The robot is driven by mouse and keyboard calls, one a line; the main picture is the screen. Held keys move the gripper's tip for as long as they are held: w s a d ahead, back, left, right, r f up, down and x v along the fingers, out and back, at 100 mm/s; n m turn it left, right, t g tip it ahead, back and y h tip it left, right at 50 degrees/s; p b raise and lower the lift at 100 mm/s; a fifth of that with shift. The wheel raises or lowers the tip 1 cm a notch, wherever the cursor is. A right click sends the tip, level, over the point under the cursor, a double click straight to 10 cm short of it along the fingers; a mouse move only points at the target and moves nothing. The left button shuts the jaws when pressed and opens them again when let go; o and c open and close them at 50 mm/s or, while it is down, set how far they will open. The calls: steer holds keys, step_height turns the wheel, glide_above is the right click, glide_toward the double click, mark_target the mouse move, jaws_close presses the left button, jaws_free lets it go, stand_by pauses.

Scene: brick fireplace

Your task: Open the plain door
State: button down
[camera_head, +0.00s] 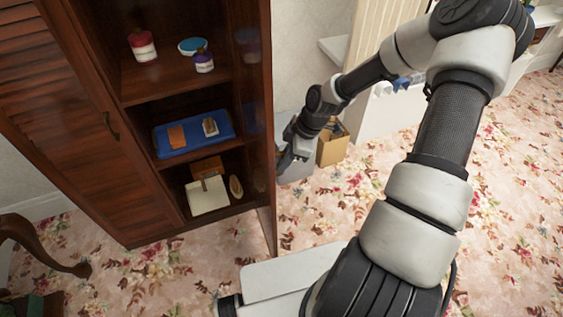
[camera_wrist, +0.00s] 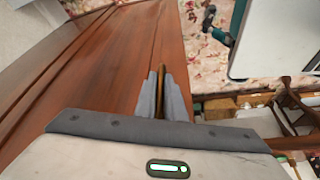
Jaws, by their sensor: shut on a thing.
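The plain door (camera_head: 266,130) of the dark wooden cabinet stands swung out and shows nearly edge-on in the head view, with the shelves beside it exposed. Its smooth brown face (camera_wrist: 105,75) fills the left of the wrist view. My gripper (camera_head: 284,162) is on the outer side of the door, partly hidden by it in the head view. In the wrist view, the fingers of my gripper (camera_wrist: 163,95) are shut on a thin brass handle (camera_wrist: 161,78) beside the door face.
The louvred door (camera_head: 65,85) on the left is closed. The shelves hold jars (camera_head: 143,46), a blue tray (camera_head: 195,134) and boxes (camera_head: 208,194). A cardboard box (camera_head: 333,146) stands behind my gripper. A curved wooden leg (camera_head: 45,258) stands lower left.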

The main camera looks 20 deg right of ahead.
steer(key=c, duration=1.8)
jaws_free()
steer(key=shift+c, duration=0.2)
steer(key=shift+r, duration=0.1)
steer(key=p+v, duration=0.1)
steer(key=v, duration=1.6)
steer(key=shift+r, duration=0.15)
